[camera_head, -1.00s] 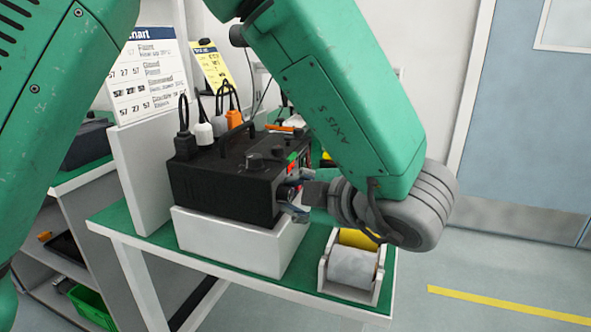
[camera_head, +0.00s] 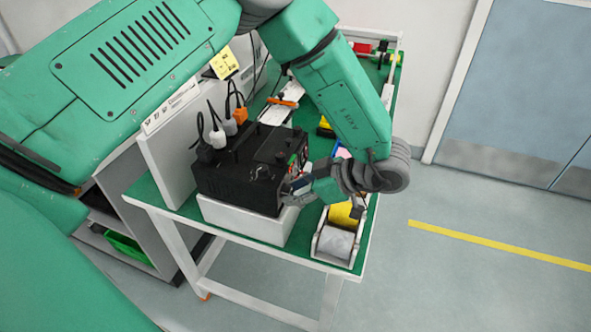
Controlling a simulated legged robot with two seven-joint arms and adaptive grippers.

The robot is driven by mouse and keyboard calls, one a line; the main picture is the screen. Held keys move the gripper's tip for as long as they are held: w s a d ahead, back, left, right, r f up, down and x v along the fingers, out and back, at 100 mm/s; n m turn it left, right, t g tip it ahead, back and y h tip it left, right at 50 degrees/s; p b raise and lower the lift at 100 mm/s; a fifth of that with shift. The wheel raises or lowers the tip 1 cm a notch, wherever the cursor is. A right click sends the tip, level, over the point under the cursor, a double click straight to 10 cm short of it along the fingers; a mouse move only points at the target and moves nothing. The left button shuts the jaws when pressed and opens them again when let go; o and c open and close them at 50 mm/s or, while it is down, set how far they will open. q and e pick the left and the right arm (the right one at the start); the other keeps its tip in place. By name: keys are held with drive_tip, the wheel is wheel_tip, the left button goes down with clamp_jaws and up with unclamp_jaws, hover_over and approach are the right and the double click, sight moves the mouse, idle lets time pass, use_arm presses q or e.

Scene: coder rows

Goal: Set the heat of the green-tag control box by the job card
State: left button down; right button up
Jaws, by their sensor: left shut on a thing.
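The black control box (camera_head: 235,185) sits on a white block (camera_head: 235,222) on the green-topped bench. Its front panel faces right, with small red and green marks (camera_head: 294,160) partly in view. I cannot read any tag or dial setting there. My left gripper (camera_head: 290,188) is at the lower part of this panel, shut on what seems to be a knob, which the fingers hide. A yellow card (camera_head: 224,63) stands behind the box, its writing too small to read. The white chart (camera_head: 172,108) is mostly hidden by my arm. My right gripper is not in view.
A holder with a grey roll (camera_head: 336,242) and a yellow roll (camera_head: 344,214) stands just right of the box, below my wrist. Plugs and cables (camera_head: 222,125) rise behind the box. An orange-handled tool (camera_head: 283,101) lies farther back. Floor right of the bench is clear.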

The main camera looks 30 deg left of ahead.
use_arm(q)
drive_tip(key=shift+m+g+p, duration=0.7)
drive_tip(key=shift+g+p, duration=0.3)
drive_tip(key=shift+p, duration=0.15)
drive_tip(key=shift+w+f+m+g, duration=0.1)
drive_tip(key=shift+m+g, duration=0.3)
drive_tip(key=shift+g, duration=0.2)
drive_tip(key=shift+f+m+g, duration=0.1)
drive_tip(key=shift+m+g, duration=0.4)
drive_tip(key=shift+g, duration=0.1)
drive_tip(key=shift+w+m+g+b, duration=0.15)
drive_tip(key=shift+m+g+b, duration=0.15)
drive_tip(key=shift+m+g, duration=0.8)
drive_tip(key=shift+f+m+g+b, duration=0.1)
drive_tip(key=shift+m+g+b, duration=0.25)
drive_tip(key=shift+g, duration=0.25)
drive_tip(key=shift+m+g+b, duration=0.9)
drive_tip(key=shift+m+b, duration=0.15)
drive_tip(key=shift+b, duration=0.55)
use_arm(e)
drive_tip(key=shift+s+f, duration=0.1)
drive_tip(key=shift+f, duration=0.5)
